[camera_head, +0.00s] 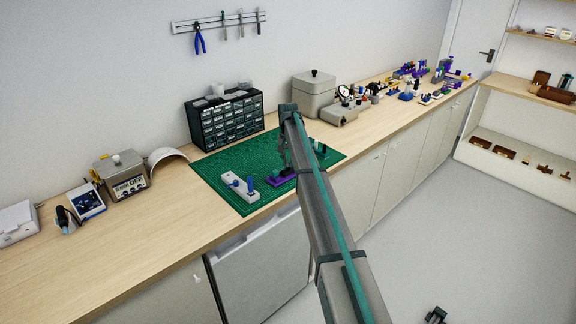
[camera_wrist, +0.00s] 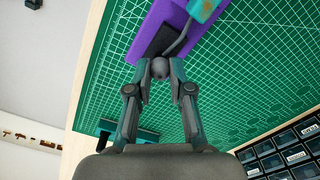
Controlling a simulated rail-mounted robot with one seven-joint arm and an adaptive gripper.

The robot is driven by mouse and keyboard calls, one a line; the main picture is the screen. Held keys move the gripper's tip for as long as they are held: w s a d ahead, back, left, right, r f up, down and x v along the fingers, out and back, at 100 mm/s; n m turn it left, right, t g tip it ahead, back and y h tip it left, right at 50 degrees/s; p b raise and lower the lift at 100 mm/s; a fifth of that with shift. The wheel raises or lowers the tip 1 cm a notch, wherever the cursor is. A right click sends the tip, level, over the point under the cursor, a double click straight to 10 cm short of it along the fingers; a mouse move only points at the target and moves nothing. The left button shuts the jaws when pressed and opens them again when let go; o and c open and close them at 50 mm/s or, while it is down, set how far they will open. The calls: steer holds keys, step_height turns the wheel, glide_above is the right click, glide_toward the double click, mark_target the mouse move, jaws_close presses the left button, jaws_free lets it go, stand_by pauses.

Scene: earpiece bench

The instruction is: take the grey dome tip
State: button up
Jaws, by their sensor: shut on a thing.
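The grey dome tip (camera_wrist: 160,70) is a small rounded grey piece between my fingertips in the wrist view. My gripper (camera_wrist: 160,64) is shut on it, with a finger on each side. Just beyond it is a purple stand (camera_wrist: 182,19) with a dark block and a thin curved dark stem. I cannot tell whether the tip touches the stand. In the head view the purple stand (camera_head: 281,179) lies on the green mat, below my gripper (camera_head: 284,165). The tip is too small to make out there.
The green cutting mat (camera_head: 222,169) covers the bench middle. A pale block (camera_head: 238,190) with blue pegs is left of the stand. A dark drawer cabinet (camera_head: 226,118) stands behind.

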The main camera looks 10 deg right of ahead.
steer(key=shift+r, duration=0.15)
steer(key=shift+r, duration=0.25)
steer(key=shift+r+b, duration=0.5)
steer(key=shift+r, duration=0.4)
steer(key=s+r+b, duration=0.3)
steer(key=s+r, duration=1)
steer(key=s, duration=0.1)
steer(key=shift+r, duration=0.25)
